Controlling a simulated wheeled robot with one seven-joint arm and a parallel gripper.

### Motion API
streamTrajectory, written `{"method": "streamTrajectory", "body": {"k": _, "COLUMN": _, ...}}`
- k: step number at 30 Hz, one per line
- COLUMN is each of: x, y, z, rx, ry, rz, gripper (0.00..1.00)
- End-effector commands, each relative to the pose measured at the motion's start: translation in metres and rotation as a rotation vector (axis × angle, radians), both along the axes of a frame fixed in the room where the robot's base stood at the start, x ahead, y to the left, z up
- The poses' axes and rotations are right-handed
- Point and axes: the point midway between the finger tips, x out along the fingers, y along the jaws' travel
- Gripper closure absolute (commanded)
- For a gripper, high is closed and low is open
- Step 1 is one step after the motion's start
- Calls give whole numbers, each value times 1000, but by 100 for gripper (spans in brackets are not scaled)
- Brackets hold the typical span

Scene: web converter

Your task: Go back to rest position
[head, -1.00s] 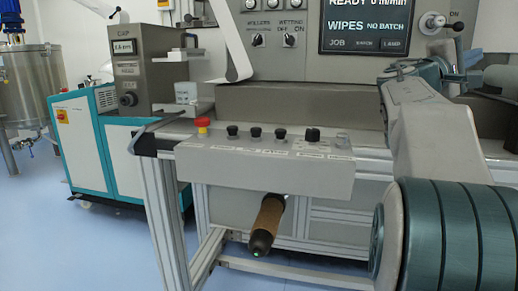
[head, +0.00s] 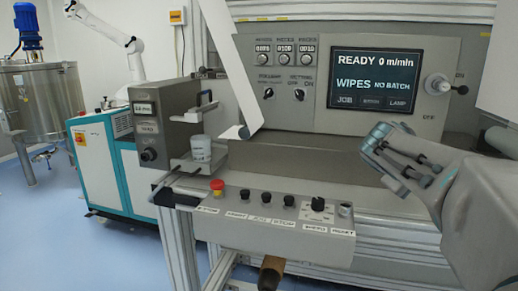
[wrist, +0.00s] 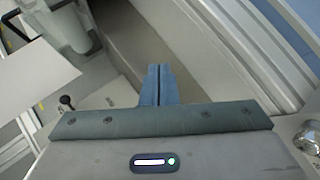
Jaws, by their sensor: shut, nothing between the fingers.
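My gripper (wrist: 158,84) shows in the wrist view with its two blue fingers together and nothing between them. It is over the grey machine bed, clear of the control panel. In the head view part of my arm reaches in from the right, in front of the machine below the screen (head: 386,80). The screen reads READY 0 m/min, WIPES NO BATCH. I cannot make out the fingertips clearly in the head view.
A sloped control panel (head: 270,228) with a red stop button (head: 217,186) and black knobs runs along the front. A white web (head: 232,60) hangs at the middle. Blue floor (head: 75,235) is open at left.

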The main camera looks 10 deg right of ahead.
Motion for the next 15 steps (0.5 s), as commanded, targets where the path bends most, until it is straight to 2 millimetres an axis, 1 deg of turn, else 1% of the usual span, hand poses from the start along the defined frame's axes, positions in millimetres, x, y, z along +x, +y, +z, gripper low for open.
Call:
{"method": "streamTrajectory", "body": {"k": 1, "x": -4, "y": 15, "z": 12, "rx": 61, "ry": -1, "rz": 11, "gripper": 100}}
{"method": "streamTrajectory", "body": {"k": 8, "x": -29, "y": 91, "z": 2, "rx": 345, "ry": 10, "rz": 41, "gripper": 100}}
{"method": "streamTrajectory", "body": {"k": 9, "x": -35, "y": 105, "z": 1, "rx": 393, "ry": 13, "rz": 43, "gripper": 100}}
{"method": "streamTrajectory", "body": {"k": 11, "x": -44, "y": 125, "z": 0, "rx": 462, "ry": 22, "rz": 45, "gripper": 100}}
{"method": "streamTrajectory", "body": {"k": 12, "x": -51, "y": 139, "z": 1, "rx": 508, "ry": 27, "rz": 45, "gripper": 100}}
{"method": "streamTrajectory", "body": {"k": 15, "x": -69, "y": 172, "z": 3, "rx": 617, "ry": 46, "rz": 40, "gripper": 100}}
